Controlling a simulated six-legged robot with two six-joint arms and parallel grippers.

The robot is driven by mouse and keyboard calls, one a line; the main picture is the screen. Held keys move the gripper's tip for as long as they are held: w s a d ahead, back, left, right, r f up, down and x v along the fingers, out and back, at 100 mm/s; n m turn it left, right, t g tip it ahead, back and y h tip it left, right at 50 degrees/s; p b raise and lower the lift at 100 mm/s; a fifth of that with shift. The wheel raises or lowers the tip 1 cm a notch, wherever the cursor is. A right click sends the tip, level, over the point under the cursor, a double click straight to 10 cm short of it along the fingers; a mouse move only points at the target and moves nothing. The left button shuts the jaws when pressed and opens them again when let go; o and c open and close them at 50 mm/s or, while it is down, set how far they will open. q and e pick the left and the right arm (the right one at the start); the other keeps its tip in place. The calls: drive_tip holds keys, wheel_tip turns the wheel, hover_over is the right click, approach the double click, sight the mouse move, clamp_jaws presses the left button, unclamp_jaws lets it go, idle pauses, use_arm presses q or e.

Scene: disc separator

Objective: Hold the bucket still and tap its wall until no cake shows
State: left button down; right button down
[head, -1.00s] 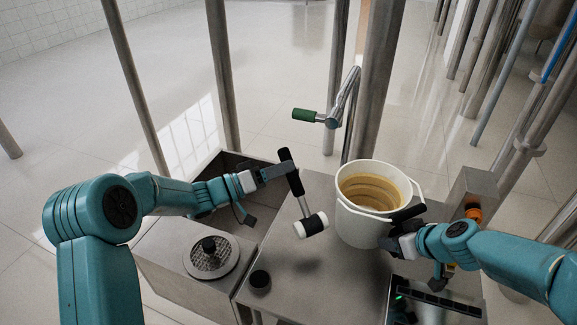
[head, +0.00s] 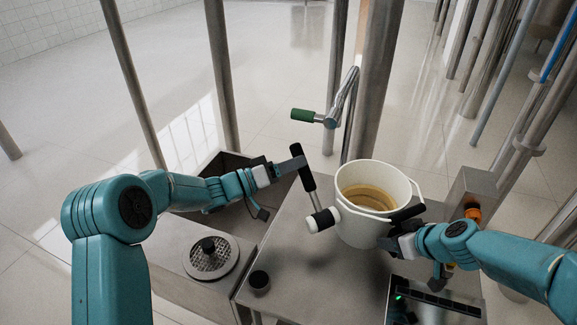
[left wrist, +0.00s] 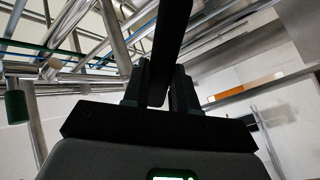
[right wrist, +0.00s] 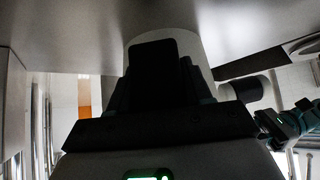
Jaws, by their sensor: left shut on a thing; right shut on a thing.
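The white bucket (head: 362,228) stands upright on the metal table. Tan cake (head: 368,198) shows inside it, on the inner wall and lower down. My right gripper (head: 402,228) is shut on the bucket's black grip (head: 408,213) at its right front side. My left gripper (head: 290,166) is shut on the black handle of a mallet (head: 308,178). The mallet's black-and-white head (head: 322,220) is at the bucket's left wall, touching it or very close. In the left wrist view the dark handle (left wrist: 172,40) runs up between the fingers. In the right wrist view the fingers hide much of the bucket (right wrist: 190,45).
A green-handled metal lever (head: 305,115) stands behind the table by a thick post. An open metal bin (head: 225,165) is behind my left forearm. A grey box (head: 474,190) stands right.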

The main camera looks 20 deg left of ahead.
use_arm(q)
drive_tip(key=v, duration=0.6)
idle(0.3)
drive_tip(key=shift+s+a, duration=0.1)
idle(0.8)
drive_tip(key=shift+x, duration=2.75)
drive_tip(key=shift+r, duration=0.1)
drive_tip(key=c, duration=1.6)
unclamp_jaws()
clamp_jaws()
